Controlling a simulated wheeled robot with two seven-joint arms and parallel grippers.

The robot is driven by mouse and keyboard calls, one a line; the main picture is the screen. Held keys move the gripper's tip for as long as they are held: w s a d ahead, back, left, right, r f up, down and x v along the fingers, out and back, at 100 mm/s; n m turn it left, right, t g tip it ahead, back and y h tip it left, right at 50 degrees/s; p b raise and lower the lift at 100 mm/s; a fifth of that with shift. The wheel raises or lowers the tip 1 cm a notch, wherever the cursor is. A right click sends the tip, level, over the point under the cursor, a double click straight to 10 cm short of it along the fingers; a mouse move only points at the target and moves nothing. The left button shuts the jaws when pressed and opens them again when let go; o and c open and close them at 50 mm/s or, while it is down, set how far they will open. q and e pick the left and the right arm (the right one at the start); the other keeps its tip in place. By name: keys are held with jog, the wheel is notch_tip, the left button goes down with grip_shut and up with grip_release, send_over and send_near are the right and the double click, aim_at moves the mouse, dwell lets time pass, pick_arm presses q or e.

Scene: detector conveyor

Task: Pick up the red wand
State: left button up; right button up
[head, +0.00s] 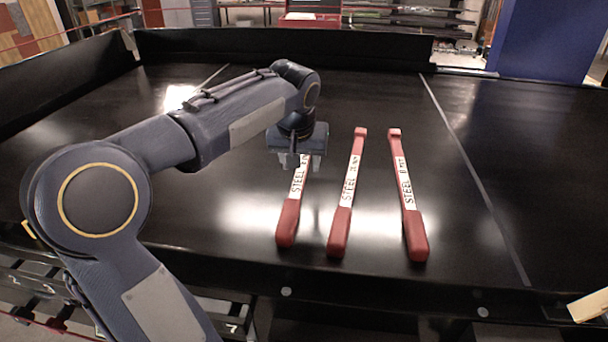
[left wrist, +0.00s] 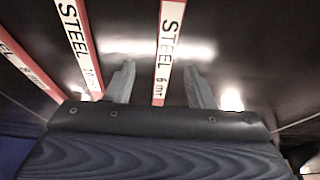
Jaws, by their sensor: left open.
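Three red wands with white labels reading "STEEL" lie side by side on the black belt in the head view: a left one (head: 288,222), a middle one (head: 340,230) and a right one (head: 416,235). My left gripper (head: 299,165) is open over the far part of the left wand and hides its far end. In the left wrist view, the wand labelled "STEEL 6 mm" (left wrist: 168,45) runs between the two open fingers (left wrist: 160,68), with a gap on each side. Another wand (left wrist: 80,45) lies outside the fingers. My right gripper is not in view.
The black conveyor belt (head: 520,170) has a raised wall (head: 280,47) along its back. The belt right of the wands is clear. A pale block-like piece (head: 590,305) shows at the bottom right. A third wand (left wrist: 25,65) shows at the wrist view's left edge.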

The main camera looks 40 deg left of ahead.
aim_at(299, 178)
pick_arm(q)
jog(key=x, duration=0.1)
jog(key=p+x, duration=0.1)
jog(key=x, duration=0.2)
jog(key=shift+a+f+p, duration=0.3)
jog(key=shift+a+p, duration=0.05)
jog(key=shift+a, duration=0.1)
jog(key=shift+w+a+f, duration=0.1)
jog(key=shift+w+f, duration=0.05)
jog(key=shift+f, duration=0.3)
jog(key=shift+r, duration=0.1)
grip_shut()
